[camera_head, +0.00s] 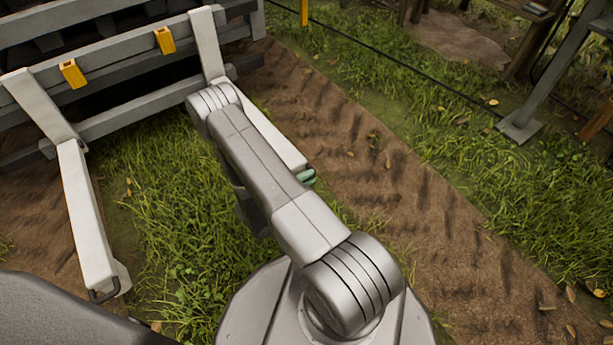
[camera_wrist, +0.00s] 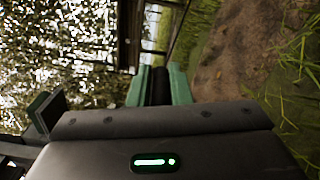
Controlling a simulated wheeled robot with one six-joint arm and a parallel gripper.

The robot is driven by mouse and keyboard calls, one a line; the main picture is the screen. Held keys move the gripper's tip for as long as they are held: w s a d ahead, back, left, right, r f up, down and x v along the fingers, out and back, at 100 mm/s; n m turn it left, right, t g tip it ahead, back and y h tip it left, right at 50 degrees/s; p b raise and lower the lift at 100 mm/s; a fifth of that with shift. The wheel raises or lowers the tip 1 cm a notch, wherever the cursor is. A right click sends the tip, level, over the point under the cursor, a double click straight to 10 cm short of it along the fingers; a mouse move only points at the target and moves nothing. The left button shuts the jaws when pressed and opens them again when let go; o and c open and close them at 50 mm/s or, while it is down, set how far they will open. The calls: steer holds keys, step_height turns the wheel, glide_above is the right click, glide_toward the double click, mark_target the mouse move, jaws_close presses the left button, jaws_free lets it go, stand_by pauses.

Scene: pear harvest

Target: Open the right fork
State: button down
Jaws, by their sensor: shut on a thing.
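The right fork (camera_head: 272,138) is a pale bar below a white upright at the rack's right side. It slants toward the lower right, and my arm covers part of it. The left fork (camera_head: 82,210) is a similar pale bar with a dark handle (camera_head: 103,294) at its near end. My gripper's green tip (camera_head: 307,177) shows at the right fork's near end; my arm hides the rest. In the wrist view, my green fingers (camera_wrist: 159,84) are shut on a dark piece, apparently the right fork's handle.
A grey rack with yellow clips (camera_head: 72,74) stands at the upper left. Grass (camera_head: 165,190) lies between the forks. A dirt track (camera_head: 400,200) runs diagonally at right. A grey post on a foot plate (camera_head: 519,128) stands at the upper right.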

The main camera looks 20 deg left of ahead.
steer(key=shift+w+a+r, duration=0.1)
steer(key=shift+w+a, duration=0.05)
steer(key=shift+a, duration=0.15)
steer(key=c, duration=1.4)
jaws_free()
steer(key=shift+o, duration=0.2)
steer(key=shift+d, duration=0.1)
steer(key=p+v, duration=0.3)
steer(key=v, duration=1.1)
steer(key=shift+w, duration=0.1)
steer(key=shift+b+x, duration=0.45)
steer(key=shift+x, duration=2.5)
